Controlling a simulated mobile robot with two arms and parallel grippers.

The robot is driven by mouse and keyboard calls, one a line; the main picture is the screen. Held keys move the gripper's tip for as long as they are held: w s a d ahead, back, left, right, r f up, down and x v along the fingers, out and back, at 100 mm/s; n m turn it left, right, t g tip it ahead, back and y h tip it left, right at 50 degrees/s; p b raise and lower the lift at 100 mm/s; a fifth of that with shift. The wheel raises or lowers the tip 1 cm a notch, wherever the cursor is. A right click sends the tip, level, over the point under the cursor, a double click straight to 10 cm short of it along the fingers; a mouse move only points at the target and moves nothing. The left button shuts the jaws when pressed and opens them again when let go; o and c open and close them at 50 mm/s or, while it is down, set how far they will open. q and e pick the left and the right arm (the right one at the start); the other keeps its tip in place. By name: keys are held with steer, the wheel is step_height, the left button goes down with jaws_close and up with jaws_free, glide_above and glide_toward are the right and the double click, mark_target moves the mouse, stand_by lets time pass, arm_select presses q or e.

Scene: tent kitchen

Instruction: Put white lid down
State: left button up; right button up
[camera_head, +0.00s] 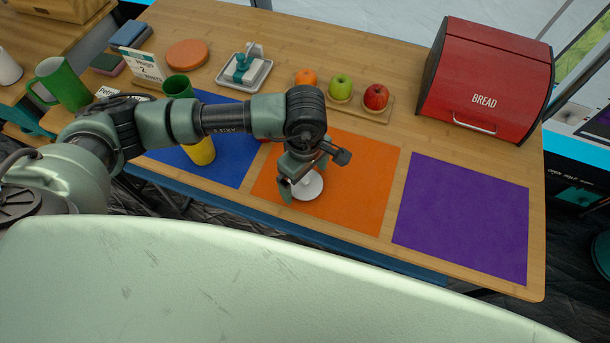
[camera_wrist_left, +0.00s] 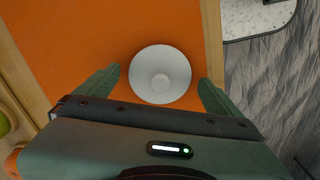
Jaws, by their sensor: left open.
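The white lid (camera_head: 309,189) is round and lies on the orange mat (camera_head: 362,174), near the mat's front edge. In the wrist view the fingers of my left gripper (camera_wrist_left: 160,85) stand to either side of the lid, with a gap on both sides. The lid is partly covered by the gripper in the head view. My right gripper is not in view.
A blue mat (camera_head: 233,170) with a yellow cup (camera_head: 201,151) lies to the left. A bare purple mat (camera_head: 463,215) lies to the right. Behind are a board with fruit (camera_head: 357,104) and a red bread box (camera_head: 484,78). The table's front edge is close to the lid.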

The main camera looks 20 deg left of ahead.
mark_target(305, 179)
arm_select(q)
step_height(305, 179, up, 12)
steer(key=b, duration=0.1)
steer(key=shift+r, duration=0.15)
stand_by(0.6)
